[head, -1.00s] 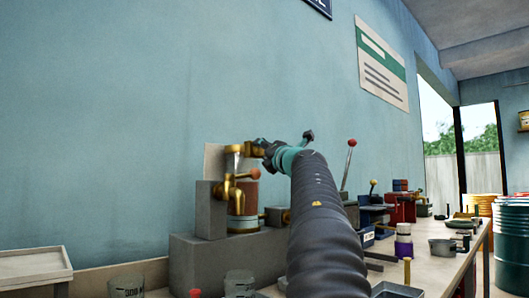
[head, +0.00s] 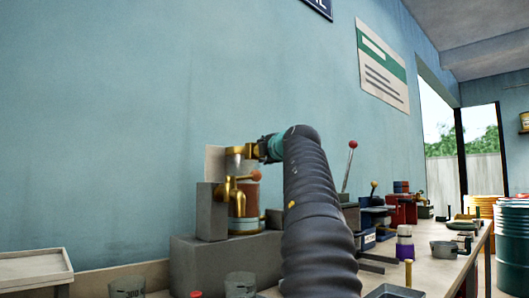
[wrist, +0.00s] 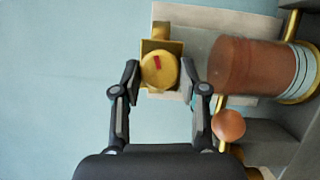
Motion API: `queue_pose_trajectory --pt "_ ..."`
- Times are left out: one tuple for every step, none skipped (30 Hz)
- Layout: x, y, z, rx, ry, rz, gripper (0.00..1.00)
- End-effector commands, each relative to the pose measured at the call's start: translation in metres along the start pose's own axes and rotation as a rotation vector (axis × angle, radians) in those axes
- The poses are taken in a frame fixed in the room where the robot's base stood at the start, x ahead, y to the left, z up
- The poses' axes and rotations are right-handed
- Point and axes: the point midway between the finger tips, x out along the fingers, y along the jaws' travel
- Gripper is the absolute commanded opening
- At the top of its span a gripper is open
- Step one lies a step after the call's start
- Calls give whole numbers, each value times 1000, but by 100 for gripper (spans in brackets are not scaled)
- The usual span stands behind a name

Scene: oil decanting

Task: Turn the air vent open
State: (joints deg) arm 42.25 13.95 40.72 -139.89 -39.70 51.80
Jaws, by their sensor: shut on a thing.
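The air vent is a round yellow-brass knob (wrist: 158,72) with a red mark near its centre, on a square brass block in the wrist view. My gripper (wrist: 160,79) has one finger on each side of the knob and is shut on it. In the head view my gripper (head: 264,148) is at the brass fitting (head: 236,152) at the top of the oil apparatus. My arm hides part of the gripper there, and the knob's face cannot be made out.
An orange-brown cylinder (wrist: 252,66) lies close right of my fingers in the wrist view, with an orange ball knob (wrist: 228,124) below it. A grey block (head: 211,210) stands beside the apparatus. The workbench (head: 425,262) holds several tools and cups to the right.

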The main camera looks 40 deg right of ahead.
Motion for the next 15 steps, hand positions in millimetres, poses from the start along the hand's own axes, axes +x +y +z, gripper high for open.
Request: queue_pose_trajectory --pt "0 0 0 14 1 -6 8" --pt "0 0 0 21 1 -8 8" --pt "0 0 0 32 1 -12 8" --pt "0 0 0 38 1 -15 8" --pt "0 0 0 44 1 -18 8" --pt "0 0 0 49 1 -20 8" --pt "0 1 0 53 1 -22 8" --pt "0 1 0 56 1 -23 8" --pt "0 1 0 60 1 -24 8" --pt "0 1 0 62 1 -25 8" --pt "0 1 0 63 1 -25 8" --pt "0 1 0 64 1 -26 8" --pt "0 1 0 65 2 -26 8" --pt "0 1 -1 65 2 -26 8" --pt "0 1 -1 65 2 -26 8"
